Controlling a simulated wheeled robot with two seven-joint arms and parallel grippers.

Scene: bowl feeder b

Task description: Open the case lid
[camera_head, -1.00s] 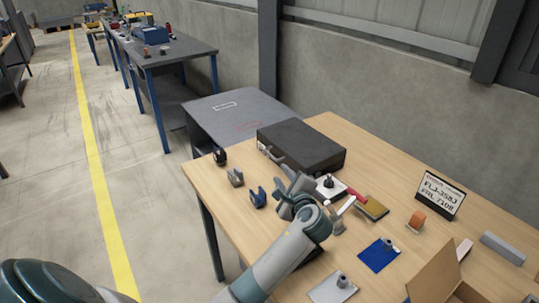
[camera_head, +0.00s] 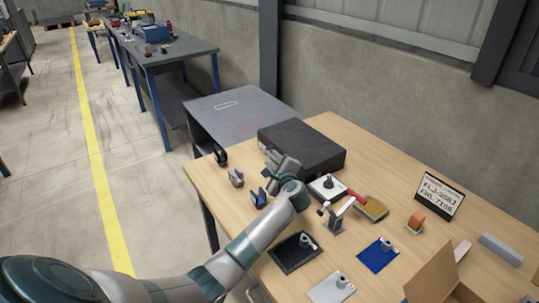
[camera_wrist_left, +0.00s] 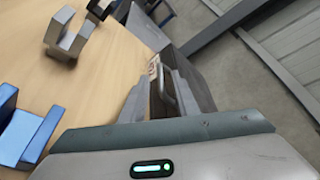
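The black case (camera_head: 310,146) lies on the far left part of the wooden table with its lid shut. It also shows in the left wrist view (camera_wrist_left: 196,78). My left gripper (camera_head: 272,157) is at the case's front side, by the handle. In the left wrist view its two fingers (camera_wrist_left: 160,98) are apart, and the grey handle (camera_wrist_left: 168,88) shows between or just beyond them. I cannot tell whether they touch it. The gripper hides the handle in the head view. My right gripper is out of view.
Small clamps, a blue one (camera_head: 259,197) and a grey one (camera_head: 236,177), stand near the left table edge. A white plate (camera_head: 327,194), a metal stand (camera_head: 334,222) and a red-handled brush (camera_head: 373,209) are right of my arm. A grey bench (camera_head: 236,110) adjoins behind.

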